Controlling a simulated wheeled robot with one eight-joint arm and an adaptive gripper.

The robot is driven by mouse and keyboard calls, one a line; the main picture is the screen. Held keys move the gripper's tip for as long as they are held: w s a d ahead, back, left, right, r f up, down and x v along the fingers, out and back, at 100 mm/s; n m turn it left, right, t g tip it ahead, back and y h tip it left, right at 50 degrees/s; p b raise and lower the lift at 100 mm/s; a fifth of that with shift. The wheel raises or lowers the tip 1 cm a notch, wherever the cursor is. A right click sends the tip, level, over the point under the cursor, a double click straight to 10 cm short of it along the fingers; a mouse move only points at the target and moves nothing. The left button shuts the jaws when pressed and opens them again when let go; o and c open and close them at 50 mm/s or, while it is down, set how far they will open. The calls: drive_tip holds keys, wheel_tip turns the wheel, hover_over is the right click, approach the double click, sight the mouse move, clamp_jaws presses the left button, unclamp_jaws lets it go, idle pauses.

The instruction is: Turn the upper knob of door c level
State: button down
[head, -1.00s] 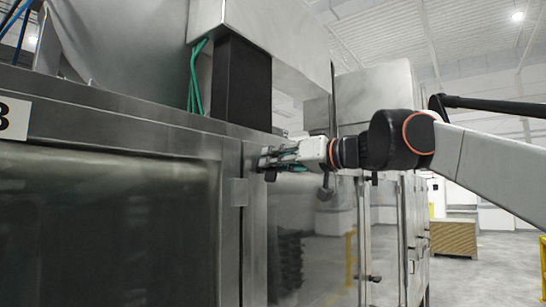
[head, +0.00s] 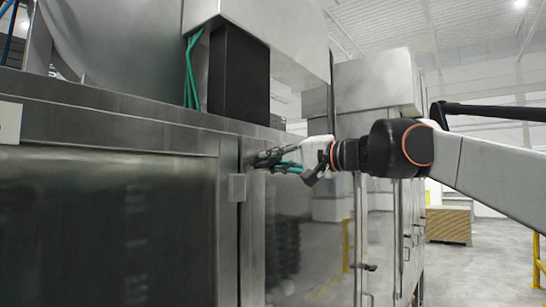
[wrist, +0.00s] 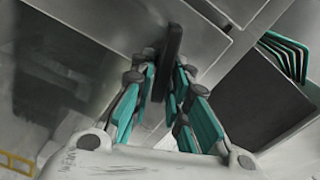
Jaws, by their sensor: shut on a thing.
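My gripper (head: 262,160) reaches in from the right to the top left of a steel door (head: 335,215); I cannot read a letter on this door. In the wrist view, the teal-padded fingers (wrist: 163,95) are closed around a dark, bar-shaped knob (wrist: 174,45). The knob's far end sticks out past the fingertips, and its near part is between the pads. In the head view the fingers hide most of the knob, so I cannot tell from there whether it lies level.
A dark window panel (head: 100,225) fills the left. A black duct (head: 239,75) and green hoses (head: 190,70) stand above the door. Further right are more cabinets with handles (head: 370,267), a brown crate (head: 449,224) and a yellow post (head: 537,262).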

drive_tip(key=shift+f+m, duration=0.15)
drive_tip(key=shift+m, duration=0.75)
drive_tip(key=shift+f+m, duration=0.15)
drive_tip(key=shift+m, duration=0.75)
drive_tip(key=c, duration=1.7)
unclamp_jaws()
drive_tip(key=shift+d, duration=0.15)
drive_tip(key=shift+v, duration=3.65)
drive_tip(key=shift+f, duration=0.1)
